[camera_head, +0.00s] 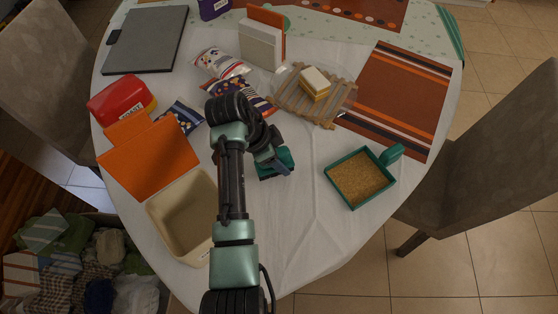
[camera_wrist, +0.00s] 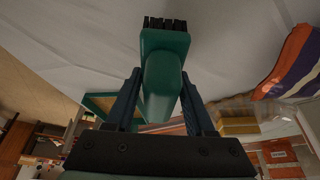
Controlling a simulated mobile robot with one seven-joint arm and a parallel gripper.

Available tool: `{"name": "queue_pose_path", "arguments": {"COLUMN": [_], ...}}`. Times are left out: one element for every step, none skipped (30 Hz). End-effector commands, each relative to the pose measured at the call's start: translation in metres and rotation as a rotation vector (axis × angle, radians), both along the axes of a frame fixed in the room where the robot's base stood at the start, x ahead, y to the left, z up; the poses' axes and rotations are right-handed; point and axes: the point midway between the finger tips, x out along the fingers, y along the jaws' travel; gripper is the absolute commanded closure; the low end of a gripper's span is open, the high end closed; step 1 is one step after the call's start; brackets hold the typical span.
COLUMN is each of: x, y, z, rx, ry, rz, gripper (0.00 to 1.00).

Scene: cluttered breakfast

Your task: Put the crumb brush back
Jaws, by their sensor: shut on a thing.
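The crumb brush (camera_wrist: 163,65) is green with a short row of black bristles. In the wrist view my gripper (camera_wrist: 160,75) is shut on its handle, with the bristle end pointing away from the jaws. In the head view the brush (camera_head: 284,158) shows beside my wrist, over the white cloth near the table's middle; my arm hides part of it. The green dustpan (camera_head: 329,174) lies to the right on the cloth, filled with brown crumbs, its handle pointing up and right. A green edge of it shows behind the left finger in the wrist view (camera_wrist: 97,101).
A beige bin (camera_head: 166,209) and an orange panel (camera_head: 150,160) stand left of my arm. A slatted wooden board (camera_head: 338,101) carries a yellow-white block (camera_head: 315,80). Snack bags (camera_head: 217,62) and a red box (camera_head: 120,99) lie behind. Cloth between brush and dustpan is clear.

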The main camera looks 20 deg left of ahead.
Motion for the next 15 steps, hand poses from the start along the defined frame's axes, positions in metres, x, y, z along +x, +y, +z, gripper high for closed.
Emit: {"name": "queue_pose_path", "arguments": {"x": [-0.001,-0.001,0.0,0.0,0.0,0.0,0.0,0.0,0.0,0.0,0.0,0.0,0.0,0.0,0.0], "y": [0.0,0.0,0.0,0.0,0.0,0.0,0.0,0.0,0.0,0.0,0.0,0.0,0.0,0.0,0.0], "z": [-0.009,-0.013,-0.016,-0.017,-0.017,-0.016,-0.016,-0.016,-0.016,-0.016,-0.017,-0.018,-0.019,-0.02,-0.019], "rx": [-0.002,-0.001,-0.001,0.0,0.0,0.001,0.001,0.001,0.001,0.0,0.0,0.0,0.0,0.0,0.001], "ry": [0.003,0.003,0.001,0.0,0.0,-0.001,-0.001,-0.001,-0.001,0.0,0.0,0.0,0.0,0.0,0.0], "rz": [0.001,0.001,0.001,0.001,0.001,0.0,0.0,0.0,0.0,0.001,0.001,0.001,0.001,0.001,0.001], "gripper": [1.0,1.0,1.0,1.0,1.0,1.0,1.0,1.0,1.0,1.0,1.0,1.0,1.0,1.0,0.39]}}
